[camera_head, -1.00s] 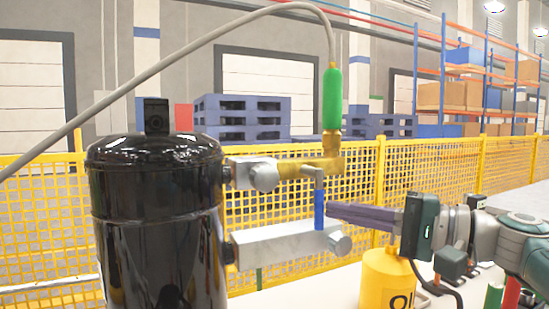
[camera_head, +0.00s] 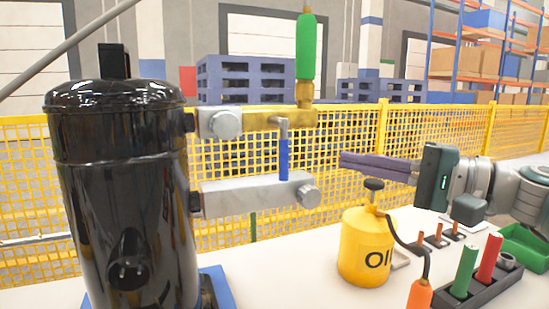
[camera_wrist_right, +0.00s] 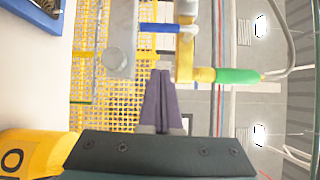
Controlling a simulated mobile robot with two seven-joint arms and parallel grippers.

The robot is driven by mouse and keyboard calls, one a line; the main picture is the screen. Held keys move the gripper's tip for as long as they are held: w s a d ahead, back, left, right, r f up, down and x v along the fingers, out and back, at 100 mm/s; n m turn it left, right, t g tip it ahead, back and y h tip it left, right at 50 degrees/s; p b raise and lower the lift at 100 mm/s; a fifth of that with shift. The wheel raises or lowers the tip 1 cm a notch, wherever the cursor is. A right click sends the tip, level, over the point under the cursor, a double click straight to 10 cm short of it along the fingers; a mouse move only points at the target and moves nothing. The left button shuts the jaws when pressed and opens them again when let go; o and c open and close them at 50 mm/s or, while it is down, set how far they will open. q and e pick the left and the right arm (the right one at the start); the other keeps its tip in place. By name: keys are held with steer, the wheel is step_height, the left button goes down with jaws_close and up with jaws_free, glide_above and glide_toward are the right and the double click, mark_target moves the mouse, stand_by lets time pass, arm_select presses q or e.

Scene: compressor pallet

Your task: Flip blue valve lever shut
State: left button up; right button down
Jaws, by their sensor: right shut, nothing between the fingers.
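The blue valve lever (camera_head: 284,160) hangs straight down on a grey bent stem below the brass valve pipe (camera_head: 265,119). Its lower end is just above the grey metal block (camera_head: 250,193) on the black compressor (camera_head: 125,190). My right gripper (camera_head: 343,161) is to the right of the lever, with a clear gap between them. Its purple fingers are together and empty, pointing at the lever. In the right wrist view the fingers (camera_wrist_right: 162,74) point up the picture toward the blue lever (camera_wrist_right: 158,28), which lies sideways there. My left gripper is not in view.
A green-handled hose fitting (camera_head: 306,48) rises above the brass pipe. A yellow oil can (camera_head: 366,247) stands on the white table below my right gripper. A black holder with green and red sticks (camera_head: 487,259) is at right. A yellow fence (camera_head: 345,125) stands behind.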

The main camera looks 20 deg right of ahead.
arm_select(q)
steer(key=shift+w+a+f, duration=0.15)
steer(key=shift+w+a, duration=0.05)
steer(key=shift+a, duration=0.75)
arm_select(e)
steer(key=v, duration=0.6)
steer(key=shift+s, duration=0.5)
steer(key=shift+a, duration=0.15)
